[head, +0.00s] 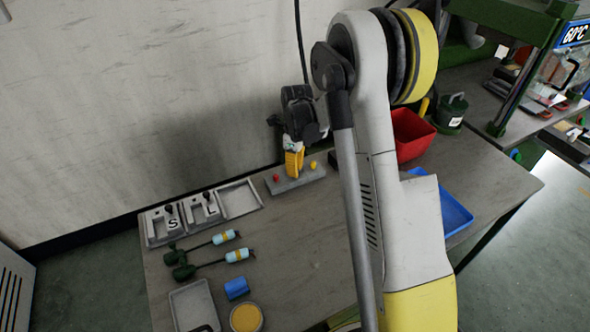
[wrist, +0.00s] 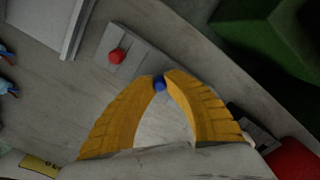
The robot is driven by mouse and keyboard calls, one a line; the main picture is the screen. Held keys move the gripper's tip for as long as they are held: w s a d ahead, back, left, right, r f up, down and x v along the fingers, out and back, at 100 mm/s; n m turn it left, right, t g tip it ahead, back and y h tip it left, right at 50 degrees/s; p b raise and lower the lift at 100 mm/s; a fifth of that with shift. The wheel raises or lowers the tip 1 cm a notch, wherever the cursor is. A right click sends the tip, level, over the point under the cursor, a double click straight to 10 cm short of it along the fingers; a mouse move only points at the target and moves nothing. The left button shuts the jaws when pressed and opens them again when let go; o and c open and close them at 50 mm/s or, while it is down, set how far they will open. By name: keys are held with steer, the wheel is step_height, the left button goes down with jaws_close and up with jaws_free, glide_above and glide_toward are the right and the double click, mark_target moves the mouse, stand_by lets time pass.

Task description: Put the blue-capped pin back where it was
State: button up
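A pin with a blue cap (wrist: 159,85) sits between the tips of the yellow fingers of my gripper (wrist: 160,80) in the wrist view. The fingers are closed in on the cap from both sides. A grey pin block (head: 306,178) lies on the table below, and its end also shows in the wrist view (wrist: 135,68). A red-capped pin (head: 276,177) stands at its left end and a yellow-capped pin (head: 313,164) at its right. My gripper (head: 293,174) is over the block's middle. The blue pin's shaft is hidden, so I cannot tell whether it is in a hole.
Left of the block are an empty grey tray (head: 240,199) and fixtures marked S and L (head: 172,224). Two green-handled parts (head: 210,240), a blue block (head: 237,288) and a yellow dish (head: 246,318) lie nearer. A red bin (head: 412,136) and blue tray (head: 452,212) stand right.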

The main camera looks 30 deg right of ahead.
steer(key=shift+o, duration=1.3)
steer(key=s+a+r+n+t+p, duration=0.1)
steer(key=s+r+n, duration=0.1)
steer(key=r, duration=0.5)
steer(key=s+a+r+n+p, duration=0.2)
steer(key=r, duration=0.4)
steer(key=s+a+r+n+t+p, duration=0.1)
steer(key=r+n, duration=0.2)
steer(key=r, duration=0.4)
steer(key=s+a+r+n+t, duration=0.2)
steer(key=s+a+n, duration=0.2)
steer(key=s+n, duration=0.5)
steer(key=s+a+r+n+t, duration=0.2)
steer(key=s+a+n+t, duration=0.1)
steer(key=s+n, duration=0.7)
steer(key=shift+s+a+r+n, duration=0.3)
steer(key=shift+a+n, duration=0.2)
steer(key=shift+a, duration=0.15)
